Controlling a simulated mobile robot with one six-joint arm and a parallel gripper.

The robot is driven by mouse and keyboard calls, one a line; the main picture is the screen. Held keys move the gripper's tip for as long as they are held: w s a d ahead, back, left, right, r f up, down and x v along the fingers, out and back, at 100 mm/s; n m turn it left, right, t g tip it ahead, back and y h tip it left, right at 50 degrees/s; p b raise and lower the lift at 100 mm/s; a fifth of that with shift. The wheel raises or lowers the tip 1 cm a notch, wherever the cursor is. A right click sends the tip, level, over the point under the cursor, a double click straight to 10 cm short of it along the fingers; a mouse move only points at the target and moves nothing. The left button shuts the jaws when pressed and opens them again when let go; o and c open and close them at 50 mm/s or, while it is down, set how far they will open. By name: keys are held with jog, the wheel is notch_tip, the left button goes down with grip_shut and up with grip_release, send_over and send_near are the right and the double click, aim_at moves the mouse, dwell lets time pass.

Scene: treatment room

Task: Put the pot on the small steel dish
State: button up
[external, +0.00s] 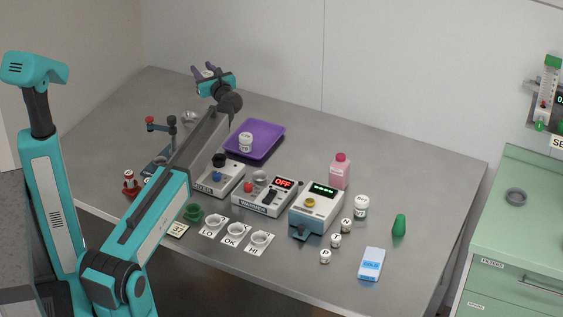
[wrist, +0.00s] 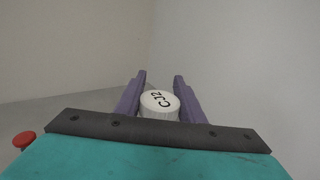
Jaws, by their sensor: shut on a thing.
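A small pot with a white ribbed lid (wrist: 160,101) sits between the two purple fingers of my gripper (wrist: 158,95) in the wrist view. Dark letters on its lid look like "CJ2". In the external view my gripper (external: 203,72) is raised over the far left part of the table, and the pot is hardly visible there. A small shiny steel dish (external: 190,117) seems to lie on the table below my gripper, partly hidden behind my arm. Another round steel piece (external: 260,177) is on the warmer; I cannot tell which is the named dish.
A purple tray (external: 267,134) holds another white-lidded pot (external: 246,142). The mixer (external: 224,179), warmer (external: 262,199) and a blue-white device (external: 316,210) stand mid-table. A stand with red and black knobs (external: 155,167) is left of my arm. A pink bottle (external: 340,171) stands right.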

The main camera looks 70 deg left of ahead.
jog(key=s+a+n+g, duration=0.2)
jog(key=s+a, duration=0.4)
jog(key=s, duration=0.3)
jog(key=shift+h, duration=0.3)
jog(key=shift+f+p, duration=0.3)
jog(key=shift+f, duration=2.25)
jog(key=shift+f, duration=0.1)
notch_tip(320, 180, down, 6)
jog(key=p, duration=0.1)
notch_tip(320, 180, down, 4)
jog(key=shift+r+p, duration=0.1)
jog(key=shift+p, duration=0.4)
jog(key=shift+f+b, duration=0.5)
jog(key=shift+f, duration=0.1)
